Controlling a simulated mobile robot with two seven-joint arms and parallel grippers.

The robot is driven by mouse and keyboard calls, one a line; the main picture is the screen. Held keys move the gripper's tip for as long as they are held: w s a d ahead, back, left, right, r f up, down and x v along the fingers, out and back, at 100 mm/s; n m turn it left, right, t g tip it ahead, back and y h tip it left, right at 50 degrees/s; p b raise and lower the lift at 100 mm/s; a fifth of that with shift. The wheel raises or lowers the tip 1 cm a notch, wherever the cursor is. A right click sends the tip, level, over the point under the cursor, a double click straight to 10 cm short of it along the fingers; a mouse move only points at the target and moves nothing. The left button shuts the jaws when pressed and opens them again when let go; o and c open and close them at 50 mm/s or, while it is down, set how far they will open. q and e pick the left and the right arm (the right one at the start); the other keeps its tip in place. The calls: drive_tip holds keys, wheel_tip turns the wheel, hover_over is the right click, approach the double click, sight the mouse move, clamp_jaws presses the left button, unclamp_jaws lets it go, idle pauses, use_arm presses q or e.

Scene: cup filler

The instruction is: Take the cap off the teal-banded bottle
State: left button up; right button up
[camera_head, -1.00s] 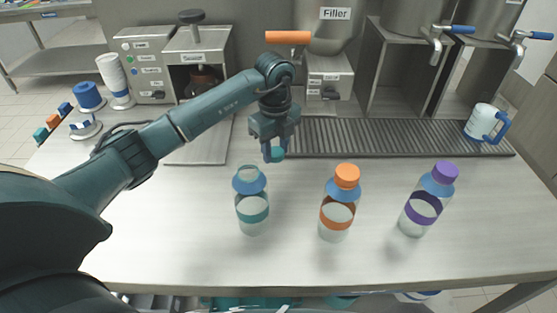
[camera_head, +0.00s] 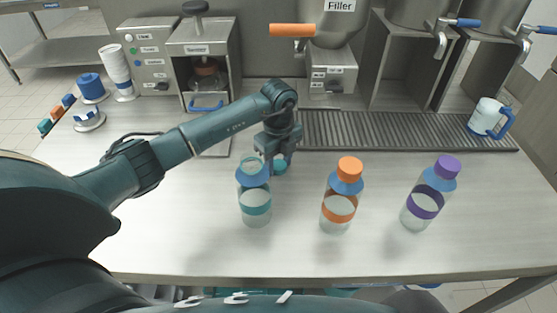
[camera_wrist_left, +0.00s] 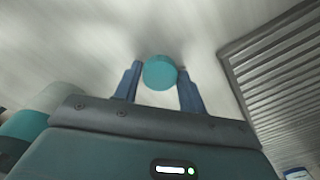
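The teal-banded bottle (camera_head: 256,207) stands upright on the counter with its neck open and no cap on it. My left gripper (camera_head: 279,164) is just behind and to the right of its neck, low over the counter. The teal cap (camera_head: 281,168) is between its fingertips. In the left wrist view, the cap (camera_wrist_left: 160,72) sits at the tips of the two blue fingers of my left gripper (camera_wrist_left: 160,76), which look closed on it. I cannot tell whether the cap touches the counter. My right gripper is not in view.
An orange-capped bottle (camera_head: 340,200) and a purple-capped bottle (camera_head: 431,195) stand to the right. A slotted drip tray (camera_head: 400,131) runs behind, with a white mug (camera_head: 486,117) at its right end. The sealer (camera_head: 203,60) stands at back left. The front counter is clear.

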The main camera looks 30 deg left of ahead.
sight(278, 165)
use_arm(q)
drive_tip(key=o, duration=0.3)
drive_tip(key=shift+o, duration=0.2)
wheel_tip(278, 165, up, 12)
drive_tip(key=b, duration=0.1)
drive_tip(key=shift+r, duration=0.2)
